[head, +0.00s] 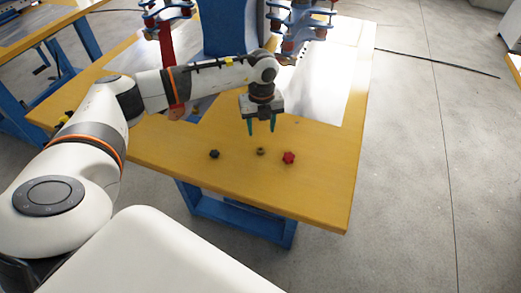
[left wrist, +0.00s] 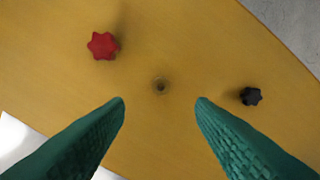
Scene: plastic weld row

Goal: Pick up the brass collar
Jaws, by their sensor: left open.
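The brass collar (head: 261,151) is a small dull ring lying on the yellow tabletop, between a black knob and a red knob. In the left wrist view the collar (left wrist: 161,86) shows from above as a small ring with a dark hole, ahead of the fingertips and midway between them. My left gripper (head: 261,132) is open and empty above the table, with green fingers pointing down. Its fingers (left wrist: 160,102) stand wide apart in the left wrist view, and the collar is not between them in their grip. My right gripper is not in view.
The red star-shaped knob (head: 289,158) lies close to the right of the collar, and the black knob (head: 214,154) lies farther to its left. The yellow table (head: 310,195) has a clear front area. Blue-and-red machine parts (head: 297,30) stand at the back.

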